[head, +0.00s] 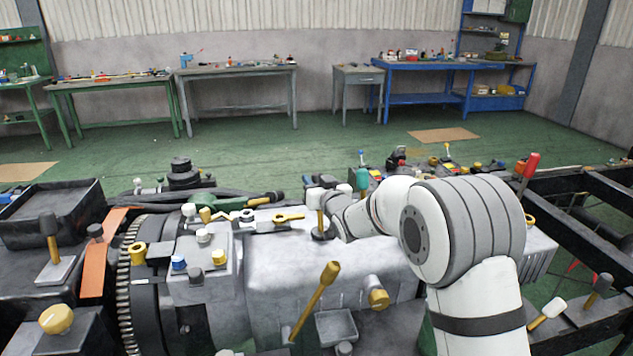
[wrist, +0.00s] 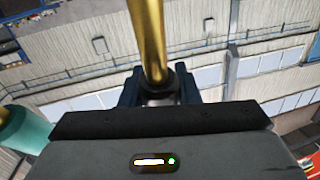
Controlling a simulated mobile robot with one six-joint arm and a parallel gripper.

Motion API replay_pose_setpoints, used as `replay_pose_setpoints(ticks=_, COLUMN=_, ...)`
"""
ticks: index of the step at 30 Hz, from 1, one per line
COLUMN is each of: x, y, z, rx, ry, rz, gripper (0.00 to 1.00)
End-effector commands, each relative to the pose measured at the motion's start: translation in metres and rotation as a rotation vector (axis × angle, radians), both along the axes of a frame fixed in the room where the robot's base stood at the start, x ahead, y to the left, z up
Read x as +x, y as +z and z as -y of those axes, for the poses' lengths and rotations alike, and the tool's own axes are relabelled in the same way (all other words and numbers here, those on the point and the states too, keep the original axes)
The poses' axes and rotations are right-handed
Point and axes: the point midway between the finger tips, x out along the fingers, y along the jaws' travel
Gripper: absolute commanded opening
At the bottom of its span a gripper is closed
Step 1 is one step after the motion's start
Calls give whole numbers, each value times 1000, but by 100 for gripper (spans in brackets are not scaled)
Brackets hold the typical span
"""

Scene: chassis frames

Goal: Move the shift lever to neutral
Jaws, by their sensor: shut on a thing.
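The shift lever (head: 320,222) is a gold rod standing on a dark round base on top of the grey gearbox housing. It looks near upright in the head view. The lever's top is mostly hidden by my gripper in the head view.
A teal-knobbed lever (head: 362,178) stands close behind my wrist, and teal also shows in the wrist view (wrist: 28,132). A tilted yellow handle (head: 316,300) rises in front of the housing (head: 280,262). Dark frame rails (head: 590,222) lie at the right. Workbenches stand far behind.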

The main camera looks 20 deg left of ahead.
Motion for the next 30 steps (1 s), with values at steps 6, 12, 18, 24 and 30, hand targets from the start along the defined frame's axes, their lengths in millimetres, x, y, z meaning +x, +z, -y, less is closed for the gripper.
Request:
replay_pose_setpoints(ticks=6, x=0, y=-2, z=2, rx=6, ry=-2, rz=9, gripper=0)
replay_pose_setpoints(ticks=12, x=-6, y=-3, z=6, rx=40, ry=-3, rz=62, gripper=0)
replay_pose_setpoints(ticks=18, x=-14, y=1, z=11, rx=77, ry=-2, rz=122, gripper=0)
replay_pose_setpoints(ticks=24, x=-21, y=5, z=15, rx=108, ry=-2, rz=176, gripper=0)
replay_pose_setpoints(ticks=30, x=-24, y=10, z=18, rx=123, ry=-3, rz=200, gripper=0)
